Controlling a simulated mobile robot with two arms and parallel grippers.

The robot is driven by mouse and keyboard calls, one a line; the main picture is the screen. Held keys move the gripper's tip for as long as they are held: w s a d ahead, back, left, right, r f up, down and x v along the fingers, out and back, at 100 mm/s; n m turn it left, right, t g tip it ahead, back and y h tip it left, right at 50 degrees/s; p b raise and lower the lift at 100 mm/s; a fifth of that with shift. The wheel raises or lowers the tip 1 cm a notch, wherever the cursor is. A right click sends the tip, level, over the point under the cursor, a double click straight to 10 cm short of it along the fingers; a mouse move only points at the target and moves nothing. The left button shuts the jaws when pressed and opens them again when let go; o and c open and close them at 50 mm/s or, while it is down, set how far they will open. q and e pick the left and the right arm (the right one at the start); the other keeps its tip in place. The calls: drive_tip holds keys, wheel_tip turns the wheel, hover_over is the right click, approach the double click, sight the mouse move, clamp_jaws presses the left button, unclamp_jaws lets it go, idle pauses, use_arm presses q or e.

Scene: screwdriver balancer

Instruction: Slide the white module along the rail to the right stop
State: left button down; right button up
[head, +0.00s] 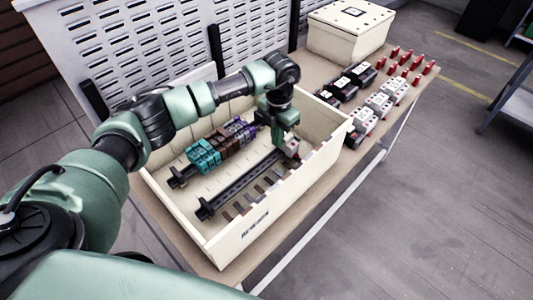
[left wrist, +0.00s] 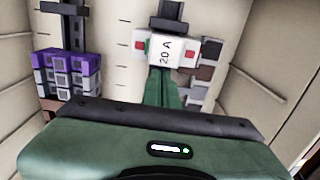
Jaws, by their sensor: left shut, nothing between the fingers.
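The white module (head: 292,149) sits on the front black rail (head: 245,183) near its right end, inside the cream box. In the left wrist view the module (left wrist: 172,52) shows a "20 A" label and red parts at its sides. A black end piece (left wrist: 168,23) of the rail lies just beyond it; I cannot tell whether they touch. My left gripper (head: 286,140) is shut and empty, pointing down at the module's left side. In the left wrist view its green fingers (left wrist: 162,88) reach the module's near edge and hide the rail below. My right gripper is not in view.
A rear rail (head: 178,179) carries teal, brown and purple modules (head: 221,144), also partly seen in the left wrist view (left wrist: 68,72). The box's front wall (head: 290,207) stands close to the front rail. Black and grey devices (head: 380,104) and a lidded box (head: 349,32) stand on the table to the right.

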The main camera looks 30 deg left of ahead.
use_arm(q)
wheel_tip(320, 180, up, 20)
drive_tip(key=p, duration=1.1)
drive_tip(key=shift+s+f+p, duration=0.2)
drive_tip(key=shift+s+p, duration=0.15)
drive_tip(key=shift+s, duration=0.05)
